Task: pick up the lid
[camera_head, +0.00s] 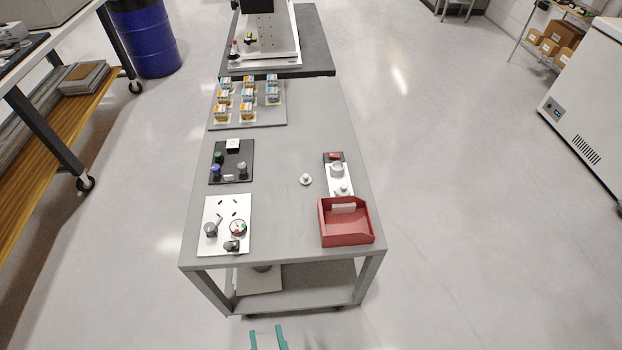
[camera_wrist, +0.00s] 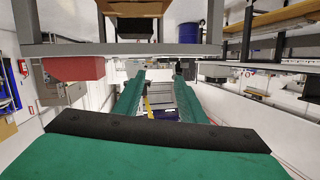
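A small white round piece with a knob, which looks like the lid (camera_head: 305,180), lies on the grey table (camera_head: 285,150), right of its middle. To its right is a white plate (camera_head: 333,186) carrying a white round part (camera_head: 337,170) and a smaller knobbed piece (camera_head: 343,190). My gripper (camera_head: 268,338) shows at the bottom edge of the head view, in front of the table and well away from the lid. Its two teal fingers stand apart with nothing between them; the wrist view shows the same gap (camera_wrist: 160,76). I cannot make out the lid in the wrist view.
A red open bin (camera_head: 346,238) stands at the table's front right. A white panel (camera_head: 212,243) with gauge and knobs, a black panel (camera_head: 232,173) and a board of small boxes (camera_head: 268,114) line the left side. The table's middle is clear.

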